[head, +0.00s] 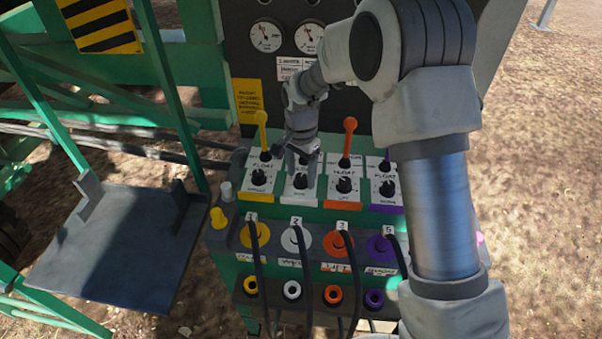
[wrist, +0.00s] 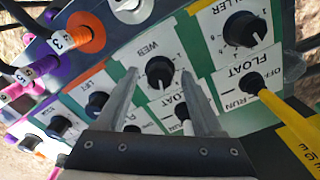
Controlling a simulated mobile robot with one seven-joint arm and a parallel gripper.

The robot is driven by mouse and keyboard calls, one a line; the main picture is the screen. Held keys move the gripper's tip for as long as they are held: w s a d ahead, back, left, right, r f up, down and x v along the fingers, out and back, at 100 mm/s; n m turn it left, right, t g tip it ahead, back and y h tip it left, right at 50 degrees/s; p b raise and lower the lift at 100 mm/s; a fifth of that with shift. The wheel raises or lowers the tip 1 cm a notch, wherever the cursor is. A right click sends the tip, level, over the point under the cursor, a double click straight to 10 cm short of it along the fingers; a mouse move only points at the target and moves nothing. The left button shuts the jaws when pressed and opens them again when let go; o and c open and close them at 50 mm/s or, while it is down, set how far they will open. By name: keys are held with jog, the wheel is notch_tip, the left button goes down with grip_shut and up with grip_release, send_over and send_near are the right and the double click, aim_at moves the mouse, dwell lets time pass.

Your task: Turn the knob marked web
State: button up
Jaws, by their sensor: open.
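The knob marked web (wrist: 160,72) is black with a white pointer line, on a white label panel reading WEB. In the wrist view it lies between the tips of my gripper's two fingers (wrist: 158,77), with space showing on both sides. In the head view my gripper (head: 301,162) points down at the white-labelled panel, just above the web knob (head: 300,181). The fingers are open and hold nothing. I cannot tell how deep the tips reach around the knob.
Neighbouring knobs sit close by: one on the yellow panel (head: 258,180) and one on the orange panel (head: 344,185). A yellow lever (head: 262,130) and an orange lever (head: 348,137) stand upright beside my gripper. Hoses with coloured, numbered fittings hang below the panels.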

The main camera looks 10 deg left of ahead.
jog(key=shift+f, duration=0.15)
jog(key=shift+c, duration=0.3)
grip_shut()
